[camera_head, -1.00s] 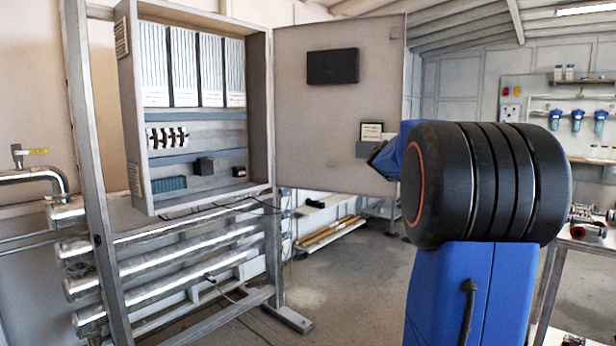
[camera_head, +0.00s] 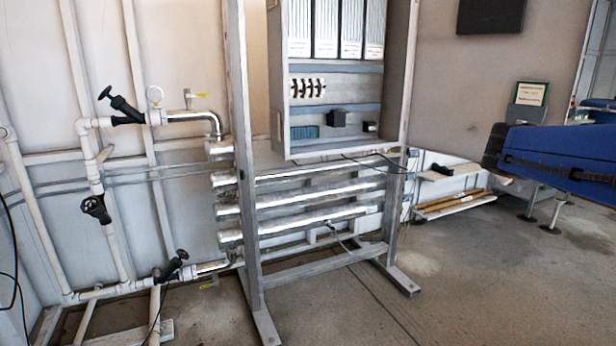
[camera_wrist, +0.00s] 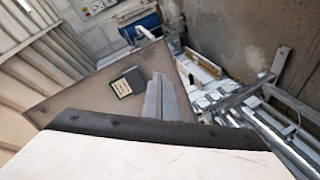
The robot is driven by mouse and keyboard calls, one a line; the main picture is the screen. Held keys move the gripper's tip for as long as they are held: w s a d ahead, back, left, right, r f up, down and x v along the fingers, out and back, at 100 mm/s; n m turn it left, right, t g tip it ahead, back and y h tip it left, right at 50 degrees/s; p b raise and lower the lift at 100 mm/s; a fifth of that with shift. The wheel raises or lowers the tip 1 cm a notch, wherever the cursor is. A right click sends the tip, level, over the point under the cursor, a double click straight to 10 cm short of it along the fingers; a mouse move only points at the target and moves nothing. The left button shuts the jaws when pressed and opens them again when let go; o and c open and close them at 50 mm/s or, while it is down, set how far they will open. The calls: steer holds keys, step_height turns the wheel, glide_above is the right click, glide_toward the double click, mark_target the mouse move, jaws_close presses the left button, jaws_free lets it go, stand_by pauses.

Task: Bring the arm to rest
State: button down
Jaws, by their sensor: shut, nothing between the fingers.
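My blue arm link (camera_head: 565,155) reaches in from the right edge of the head view, roughly level, with a dark end towards the cabinet side. My gripper (camera_wrist: 164,82) shows in the wrist view as two grey fingers close together, with nothing between them. The fingers point towards the open cabinet door (camera_wrist: 88,95) with its small labelled holder (camera_wrist: 126,83). I cannot tell how far the fingers are from the door. The gripper does not show clearly in the head view.
An open electrical cabinet (camera_head: 280,95) hangs on a metal frame (camera_head: 246,200) above several shiny reactor tubes (camera_head: 310,204). White pipes with black-handled valves (camera_head: 95,207) stand at left. The cabinet door (camera_head: 480,75) extends to the right. The floor (camera_head: 480,270) at front right is clear.

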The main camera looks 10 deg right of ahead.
steer(key=s+a+f+g+y, duration=0.2)
steer(key=s+a+f+y, duration=0.4)
steer(key=s+a+f, duration=0.5)
steer(key=s+a+f+g+y, duration=0.2)
steer(key=s+a+f+y, duration=0.4)
steer(key=s+a+f, duration=0.5)
steer(key=a+f, duration=0.5)
steer(key=a, duration=0.4)
steer(key=shift+s+a+f+m, duration=0.2)
steer(key=shift+s+m, duration=0.1)
steer(key=shift+s, duration=0.1)
